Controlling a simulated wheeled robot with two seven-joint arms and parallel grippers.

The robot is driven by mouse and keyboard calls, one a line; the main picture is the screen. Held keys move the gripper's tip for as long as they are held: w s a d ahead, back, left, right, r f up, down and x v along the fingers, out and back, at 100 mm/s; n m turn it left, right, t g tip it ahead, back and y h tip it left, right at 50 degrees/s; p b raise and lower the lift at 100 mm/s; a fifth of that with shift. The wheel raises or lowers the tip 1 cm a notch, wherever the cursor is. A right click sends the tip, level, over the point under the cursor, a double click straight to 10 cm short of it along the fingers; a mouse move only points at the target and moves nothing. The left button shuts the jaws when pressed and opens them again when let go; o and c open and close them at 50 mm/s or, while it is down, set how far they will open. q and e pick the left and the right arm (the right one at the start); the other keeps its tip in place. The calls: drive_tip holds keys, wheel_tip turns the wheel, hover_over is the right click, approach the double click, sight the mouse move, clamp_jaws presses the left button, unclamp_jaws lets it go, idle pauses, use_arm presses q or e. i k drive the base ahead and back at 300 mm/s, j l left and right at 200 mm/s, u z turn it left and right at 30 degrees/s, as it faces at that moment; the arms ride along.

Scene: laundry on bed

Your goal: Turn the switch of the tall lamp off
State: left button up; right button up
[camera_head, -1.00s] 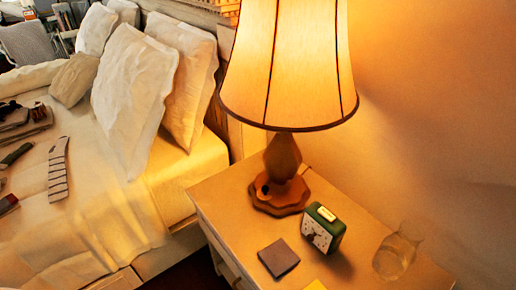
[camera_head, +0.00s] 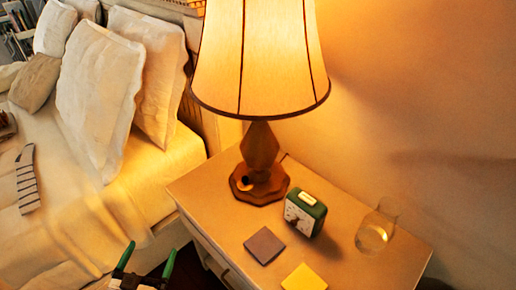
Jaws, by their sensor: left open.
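The tall lamp (camera_head: 259,150) stands upright on the nightstand, with a brown wooden base and a large cream shade (camera_head: 258,55) that glows. A small round switch (camera_head: 243,183) shows on the left front of the lamp's base. My left gripper (camera_head: 148,251) is at the bottom of the picture, left of the nightstand and well apart from the lamp. Its two green-tipped fingers are spread and nothing is between them. My right gripper is out of view.
On the nightstand (camera_head: 200,190), a green clock (camera_head: 305,213), a dark square pad (camera_head: 264,246), a yellow pad (camera_head: 304,278) and a clear glass (camera_head: 374,235) sit in front of the lamp and to its right. The bed with pillows (camera_head: 97,88) is at left.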

sight(244, 180)
drive_tip(key=i+j+z, duration=0.1)
drive_tip(key=j+z, duration=0.75)
drive_tip(key=i+l, duration=0.05)
drive_tip(key=l, duration=0.05)
